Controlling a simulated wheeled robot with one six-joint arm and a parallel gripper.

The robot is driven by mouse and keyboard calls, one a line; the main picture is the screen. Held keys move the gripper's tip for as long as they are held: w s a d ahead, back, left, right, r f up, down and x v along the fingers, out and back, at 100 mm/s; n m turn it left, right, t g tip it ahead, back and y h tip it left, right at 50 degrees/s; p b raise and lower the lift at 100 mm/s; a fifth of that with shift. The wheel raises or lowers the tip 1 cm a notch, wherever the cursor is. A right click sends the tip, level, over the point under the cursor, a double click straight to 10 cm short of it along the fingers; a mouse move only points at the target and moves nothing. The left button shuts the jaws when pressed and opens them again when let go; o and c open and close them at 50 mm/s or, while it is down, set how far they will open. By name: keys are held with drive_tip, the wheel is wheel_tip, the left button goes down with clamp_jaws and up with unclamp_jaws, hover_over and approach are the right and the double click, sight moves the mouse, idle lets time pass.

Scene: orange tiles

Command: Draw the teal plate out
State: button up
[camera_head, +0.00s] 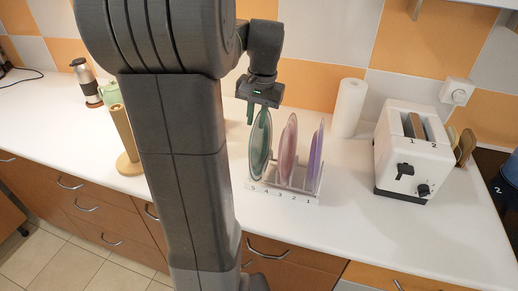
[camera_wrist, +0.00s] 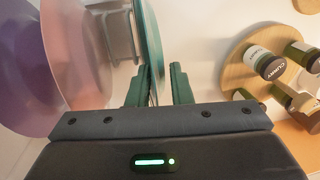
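The teal plate (camera_head: 261,146) stands on edge at the left end of a white dish rack (camera_head: 296,196), by the higher slot numbers. My gripper (camera_head: 259,112) is at the top of this plate, pointing down. In the wrist view, the teal plate (camera_wrist: 151,45) passes between the two fingers of my gripper (camera_wrist: 157,86). A gap shows between the plate and the right finger; the left finger is close beside the plate, and I cannot tell if it touches. The gripper is open around the rim. The plate's lower edge is in the rack.
A pink plate (camera_head: 288,150) and a purple plate (camera_head: 315,158) stand to the right in the rack. A paper roll (camera_head: 348,107) and a toaster (camera_head: 411,154) are further right. A wooden stand (camera_head: 127,163) is at left. Counter in front of the toaster is clear.

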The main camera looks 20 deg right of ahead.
clamp_jaws()
drive_tip(key=shift+d+r+p, duration=0.1)
drive_tip(key=shift+r+p, duration=0.65)
drive_tip(key=shift+r, duration=0.1)
drive_tip(key=shift+r+p, duration=0.65)
drive_tip(key=shift+r, duration=0.05)
wheel_tip(320, 180, up, 20)
drive_tip(key=p, duration=0.8)
drive_tip(key=shift+f, duration=0.2)
